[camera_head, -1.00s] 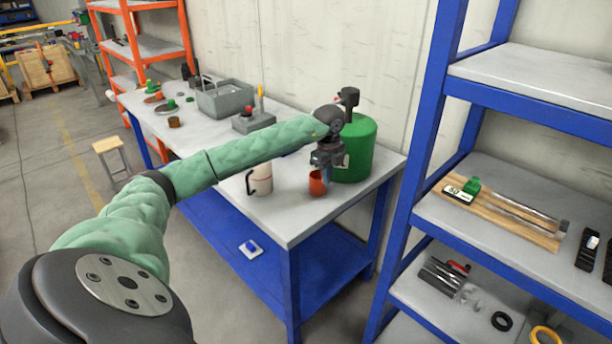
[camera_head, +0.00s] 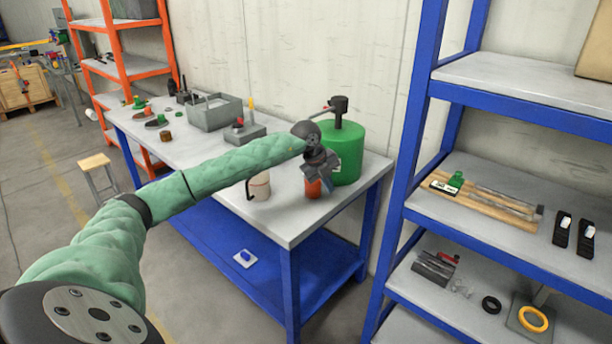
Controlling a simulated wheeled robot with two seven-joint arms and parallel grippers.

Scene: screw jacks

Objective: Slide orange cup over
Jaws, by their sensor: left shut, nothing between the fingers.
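The orange cup (camera_head: 313,189) stands on the grey top of the workbench (camera_head: 290,222), near its front right corner. My left arm reaches in from the left, and its gripper (camera_head: 322,178) is at the cup, tilted, hiding part of its upper side. The gripper is shut with nothing between its fingers. Whether it touches the cup I cannot tell. My right gripper is out of view.
A green tank (camera_head: 346,150) stands close behind the cup. A grey bin (camera_head: 215,113) is further back. Blue shelving (camera_head: 412,165) rises at the right.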

